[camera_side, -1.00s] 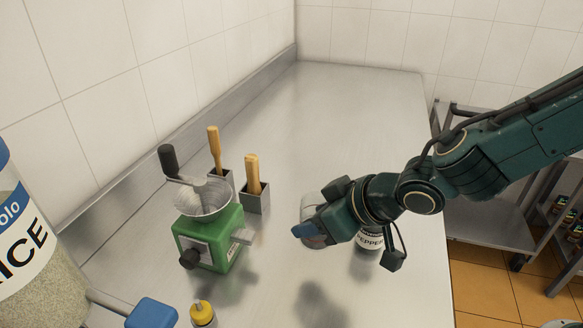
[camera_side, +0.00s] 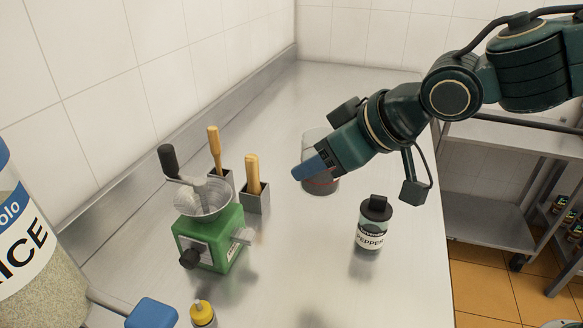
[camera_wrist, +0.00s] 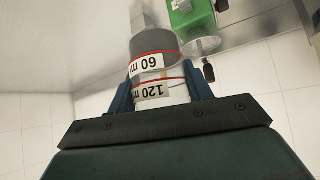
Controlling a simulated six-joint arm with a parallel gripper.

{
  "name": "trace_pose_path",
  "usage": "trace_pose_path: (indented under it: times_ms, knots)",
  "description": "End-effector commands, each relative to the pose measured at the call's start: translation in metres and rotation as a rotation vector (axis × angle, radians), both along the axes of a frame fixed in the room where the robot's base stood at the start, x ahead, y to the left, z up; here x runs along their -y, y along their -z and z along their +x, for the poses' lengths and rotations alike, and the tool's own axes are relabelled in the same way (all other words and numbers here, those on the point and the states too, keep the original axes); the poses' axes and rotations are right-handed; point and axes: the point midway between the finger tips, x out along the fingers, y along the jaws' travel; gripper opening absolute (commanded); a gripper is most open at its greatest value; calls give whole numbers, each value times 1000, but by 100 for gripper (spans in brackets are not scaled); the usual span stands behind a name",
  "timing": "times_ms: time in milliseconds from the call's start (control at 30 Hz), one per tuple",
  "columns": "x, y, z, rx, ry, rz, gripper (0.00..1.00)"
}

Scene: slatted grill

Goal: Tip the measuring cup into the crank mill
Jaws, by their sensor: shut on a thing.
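The measuring cup (camera_side: 319,180) is a clear cylinder with dark contents, partly hidden behind my gripper in the side view. In the wrist view the cup (camera_wrist: 155,63) shows red lines and labels reading 60 and 120. My gripper (camera_side: 308,171) is shut on the cup, with one blue finger on each side in the wrist view (camera_wrist: 160,94). The cup looks about upright and is held above the counter. The green crank mill (camera_side: 212,240) stands to the left, apart from the cup. Its metal hopper (camera_side: 205,203) is open at the top under the black-knobbed crank.
A pepper jar (camera_side: 374,225) stands right of the mill, below my arm. Two small metal holders with wooden-handled tools (camera_side: 256,199) stand behind the mill. A yellow-capped bottle (camera_side: 202,313) and a large rice jar (camera_side: 35,250) are at the front left. The far counter (camera_side: 345,100) is clear.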

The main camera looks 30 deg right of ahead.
Motion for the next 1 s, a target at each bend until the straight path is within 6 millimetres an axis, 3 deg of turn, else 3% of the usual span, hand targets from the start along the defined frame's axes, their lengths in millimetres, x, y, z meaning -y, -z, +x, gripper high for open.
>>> trace_pose_path:
  times_ms: [567,767,1000]
  knots:
    - [-5,0,4,1,1,-1,26]
    - [-22,-4,17,4,8,-6,26]
    - [-59,-8,43,8,25,-14,26]
